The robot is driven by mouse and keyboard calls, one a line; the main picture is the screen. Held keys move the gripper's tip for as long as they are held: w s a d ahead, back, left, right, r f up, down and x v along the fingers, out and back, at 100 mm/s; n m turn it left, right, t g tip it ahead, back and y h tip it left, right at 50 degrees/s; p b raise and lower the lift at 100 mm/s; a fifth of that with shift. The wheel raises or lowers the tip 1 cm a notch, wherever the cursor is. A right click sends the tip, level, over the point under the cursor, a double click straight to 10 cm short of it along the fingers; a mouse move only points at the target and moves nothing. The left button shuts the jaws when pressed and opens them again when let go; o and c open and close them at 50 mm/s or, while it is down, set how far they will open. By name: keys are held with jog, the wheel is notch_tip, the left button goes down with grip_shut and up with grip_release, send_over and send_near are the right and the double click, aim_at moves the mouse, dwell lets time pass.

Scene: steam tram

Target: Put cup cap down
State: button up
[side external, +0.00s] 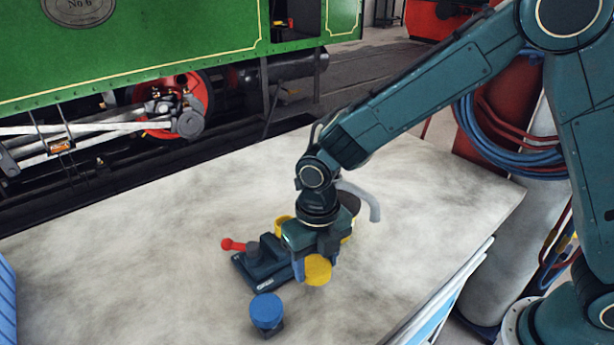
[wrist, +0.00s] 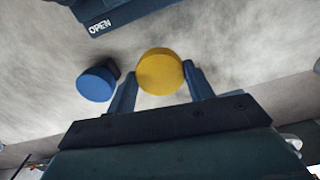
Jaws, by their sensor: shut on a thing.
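A round yellow cap (side external: 318,271) is between the fingers of my gripper (side external: 309,262). In the wrist view the yellow cap (wrist: 160,72) sits between the two fingertips, and the gripper is shut on it. The cap is over the pale tabletop; I cannot tell whether its underside touches the table. A small round piece with a blue top (side external: 267,312) and a dark lower part stands on the table nearby. It shows left of the fingers in the wrist view (wrist: 97,83).
A dark clamp-like fixture (side external: 262,264) with a red-knobbed handle (side external: 232,244) lies left of my gripper. Yellow parts (side external: 283,224) and a grey curved handle (side external: 362,198) show behind the gripper, partly hidden.

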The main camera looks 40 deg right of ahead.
aim_at(315, 295)
jog(key=shift+f, duration=3.35)
jog(key=shift+f, duration=0.15)
jog(key=o, duration=1)
jog(key=shift+o, duration=0.2)
notch_tip(315, 295, up, 12)
jog(key=shift+r, duration=0.2)
